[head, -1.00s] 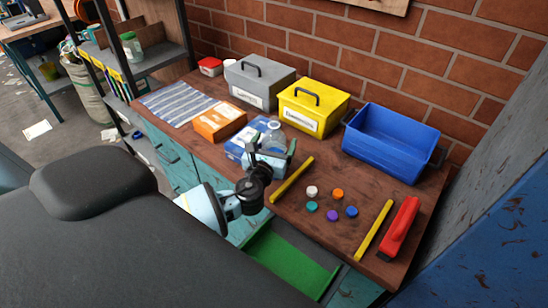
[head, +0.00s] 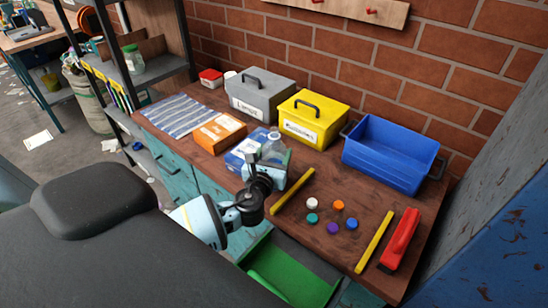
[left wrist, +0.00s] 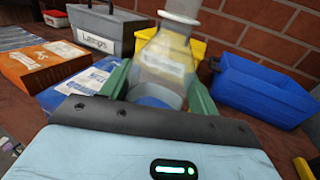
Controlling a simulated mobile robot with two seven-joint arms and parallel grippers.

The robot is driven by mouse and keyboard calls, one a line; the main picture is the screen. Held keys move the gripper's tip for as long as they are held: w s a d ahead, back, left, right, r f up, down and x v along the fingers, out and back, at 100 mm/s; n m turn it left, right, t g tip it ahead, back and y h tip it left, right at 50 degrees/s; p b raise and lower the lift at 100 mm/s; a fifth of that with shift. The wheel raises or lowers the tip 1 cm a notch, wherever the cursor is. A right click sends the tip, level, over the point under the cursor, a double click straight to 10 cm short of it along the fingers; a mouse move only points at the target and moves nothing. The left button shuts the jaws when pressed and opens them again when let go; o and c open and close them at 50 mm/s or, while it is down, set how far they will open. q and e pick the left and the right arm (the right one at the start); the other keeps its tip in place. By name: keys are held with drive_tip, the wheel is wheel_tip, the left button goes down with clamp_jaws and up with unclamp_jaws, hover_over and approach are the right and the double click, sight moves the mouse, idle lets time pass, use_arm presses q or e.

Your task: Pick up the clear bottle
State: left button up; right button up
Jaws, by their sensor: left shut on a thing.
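The clear bottle (head: 273,147) is see-through with a pale label and stands about upright near the front edge of the brown bench. My left gripper (head: 271,163) is at its lower part, beside the blue-and-white box. In the left wrist view the bottle (left wrist: 166,62) is between the two green fingers of my left gripper (left wrist: 158,92), which are shut on it. Its bottom is partly hidden by the gripper body, and I cannot tell whether it touches the bench. My right gripper is not in view.
A blue-and-white box (head: 244,150) and an orange box (head: 220,132) are left of the bottle. A grey box (head: 258,92), a yellow box (head: 313,118) and an open blue bin (head: 390,155) stand behind. Yellow bars, several coloured caps and a red tool (head: 400,240) lie right.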

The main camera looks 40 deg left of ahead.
sight(272, 148)
use_arm(q)
wheel_tip(272, 148, up, 4)
drive_tip(key=shift+p, duration=0.4)
drive_tip(key=s+a+v, duration=0.1)
drive_tip(key=a+v, duration=0.2)
drive_tip(key=v, duration=1.3)
drive_tip(key=s+d+r+m+h, duration=0.2)
drive_tip(key=d+h, duration=0.3)
drive_tip(key=d, duration=0.7)
drive_tip(key=shift+r+m+t, duration=0.4)
drive_tip(key=shift+r+m, duration=0.1)
drive_tip(key=shift+m, duration=0.2)
drive_tip(key=shift+d, duration=0.1)
